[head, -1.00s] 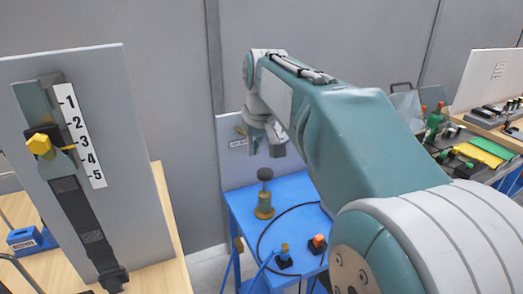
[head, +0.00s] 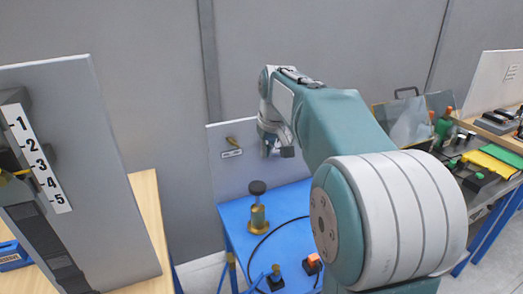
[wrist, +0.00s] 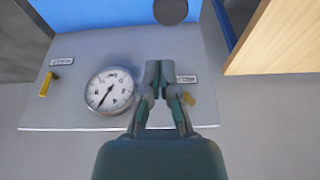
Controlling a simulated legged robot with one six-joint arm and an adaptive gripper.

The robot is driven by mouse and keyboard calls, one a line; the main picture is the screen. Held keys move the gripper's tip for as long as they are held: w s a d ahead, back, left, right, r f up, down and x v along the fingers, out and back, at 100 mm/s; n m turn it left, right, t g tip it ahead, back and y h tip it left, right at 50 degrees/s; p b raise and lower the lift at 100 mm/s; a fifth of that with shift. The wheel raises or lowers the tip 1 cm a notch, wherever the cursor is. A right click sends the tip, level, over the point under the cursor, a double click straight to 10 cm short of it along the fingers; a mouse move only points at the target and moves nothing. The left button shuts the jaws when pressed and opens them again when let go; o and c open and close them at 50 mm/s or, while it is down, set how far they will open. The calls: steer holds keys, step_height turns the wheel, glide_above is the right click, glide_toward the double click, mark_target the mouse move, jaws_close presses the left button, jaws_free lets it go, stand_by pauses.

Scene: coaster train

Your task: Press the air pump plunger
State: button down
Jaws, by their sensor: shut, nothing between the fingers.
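The air pump (head: 258,213) stands upright on the blue table, with a brass body and a dark round plunger knob (head: 257,187) on top. My gripper (head: 277,151) is above and behind the pump, a little to its right, near the grey back panel and apart from the knob. In the wrist view my gripper (wrist: 166,66) has its fingertips together with nothing between them. A dark round knob, likely the plunger's, shows at the top of the wrist view (wrist: 171,10), beyond the fingertips.
The back panel (head: 228,170) carries a round gauge (wrist: 109,91) and a yellow lever (wrist: 48,84). On the blue table (head: 236,235) are a black cable, an orange-topped block (head: 312,264) and a blue-topped one (head: 276,277). A numbered slider board (head: 110,180) stands at left.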

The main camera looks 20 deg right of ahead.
glide_above(258, 184)
steer(key=a, duration=0.1)
steer(key=f, duration=0.6)
steer(key=shift+s+f, duration=0.1)
steer(key=shift+s, duration=0.25)
steer(key=f, duration=0.3)
steer(key=shift+d, duration=0.2)
steer(key=shift+d+f, duration=0.25)
steer(key=shift+d, duration=0.3)
steer(key=shift+a, duration=0.35)
step_height(258, 184, down, 6)
steer(key=shift+s+a+r, duration=0.1)
steer(key=shift+s, duration=0.05)
